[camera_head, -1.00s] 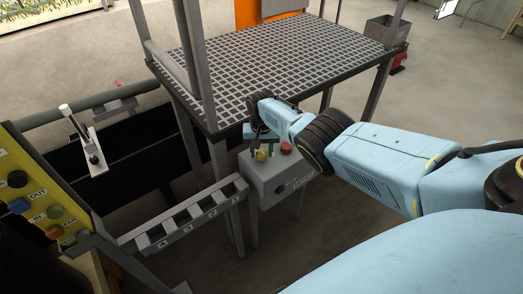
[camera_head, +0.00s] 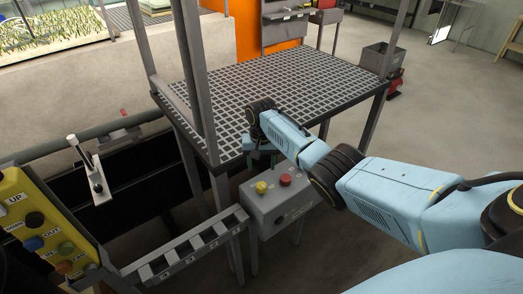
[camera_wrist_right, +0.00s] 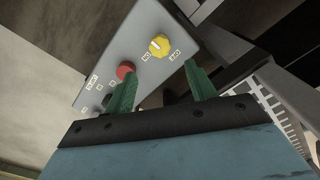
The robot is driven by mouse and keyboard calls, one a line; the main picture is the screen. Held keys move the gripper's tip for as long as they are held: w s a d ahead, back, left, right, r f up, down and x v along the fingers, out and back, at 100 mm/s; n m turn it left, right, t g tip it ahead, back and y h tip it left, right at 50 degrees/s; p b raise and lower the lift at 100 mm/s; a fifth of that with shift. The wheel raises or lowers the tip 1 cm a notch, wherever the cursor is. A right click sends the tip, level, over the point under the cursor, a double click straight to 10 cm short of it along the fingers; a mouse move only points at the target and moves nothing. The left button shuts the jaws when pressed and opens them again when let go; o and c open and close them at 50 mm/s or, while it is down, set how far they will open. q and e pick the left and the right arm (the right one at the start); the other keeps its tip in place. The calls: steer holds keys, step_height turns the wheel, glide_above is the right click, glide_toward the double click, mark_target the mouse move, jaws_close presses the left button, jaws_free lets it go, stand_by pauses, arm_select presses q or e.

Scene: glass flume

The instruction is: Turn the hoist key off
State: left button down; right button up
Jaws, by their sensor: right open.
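A grey control box (camera_head: 283,208) stands on a post beside the grated platform. Its top has a yellow knob (camera_head: 261,187) and a red button (camera_head: 285,180). In the right wrist view the yellow knob (camera_wrist_right: 160,45) has small labels beside it that look like ON and OFF; I cannot tell for certain which one it points to. Whether this is the hoist key I cannot tell. My right gripper (camera_head: 262,160) is above the box, apart from the knob. In the wrist view my right gripper (camera_wrist_right: 160,71) is open and empty, fingers apart below the knob. My left gripper is out of view.
The grated platform (camera_head: 285,85) with upright posts is behind the box. A grey slotted rack (camera_head: 190,249) runs left of it. A yellow pendant panel (camera_head: 45,225) with several buttons is at the left, near a white lever (camera_head: 88,165).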

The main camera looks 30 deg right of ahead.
steer(key=shift+r, duration=1.7)
